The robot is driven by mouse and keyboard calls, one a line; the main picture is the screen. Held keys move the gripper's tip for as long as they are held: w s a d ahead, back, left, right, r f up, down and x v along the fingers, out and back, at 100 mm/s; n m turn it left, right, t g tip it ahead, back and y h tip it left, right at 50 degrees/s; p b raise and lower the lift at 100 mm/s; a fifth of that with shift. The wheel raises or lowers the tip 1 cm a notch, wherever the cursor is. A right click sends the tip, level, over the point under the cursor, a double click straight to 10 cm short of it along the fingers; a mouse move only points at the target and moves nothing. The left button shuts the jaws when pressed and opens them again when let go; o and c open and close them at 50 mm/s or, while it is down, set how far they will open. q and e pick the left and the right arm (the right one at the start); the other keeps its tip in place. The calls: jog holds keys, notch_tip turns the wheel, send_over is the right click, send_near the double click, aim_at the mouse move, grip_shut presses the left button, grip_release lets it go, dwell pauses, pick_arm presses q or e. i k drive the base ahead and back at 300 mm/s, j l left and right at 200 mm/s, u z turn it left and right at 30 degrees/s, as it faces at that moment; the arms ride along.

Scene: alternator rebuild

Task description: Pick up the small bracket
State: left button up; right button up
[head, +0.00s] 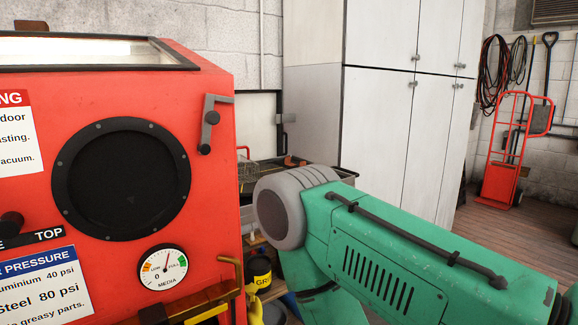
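I cannot make out a small bracket in the head view. Neither of my grippers shows. My green arm comes in from the lower right, and its grey rounded joint covers part of the area beside the red cabinet. Behind that joint, a dark bin or tray (322,171) is partly visible, with small items at its edge too small to identify.
A red blasting cabinet (215,185) with a round black port (120,178) and a media gauge (162,267) fills the left. Tall white cupboards (378,120) stand behind. A red hand truck (503,150) leans at the far right. Wooden floor (475,225) is open before it.

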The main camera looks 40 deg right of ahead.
aim_at(287, 160)
jog(key=l+z, duration=0.1)
jog(key=l, duration=0.3)
jog(key=i+l+z, duration=0.15)
jog(key=l, duration=0.2)
jog(key=i+l+z, duration=0.1)
jog(key=l, duration=0.3)
jog(key=i+l+z, duration=0.1)
jog(key=l, duration=0.25)
jog(key=i+l+z, duration=0.1)
jog(key=l, duration=0.3)
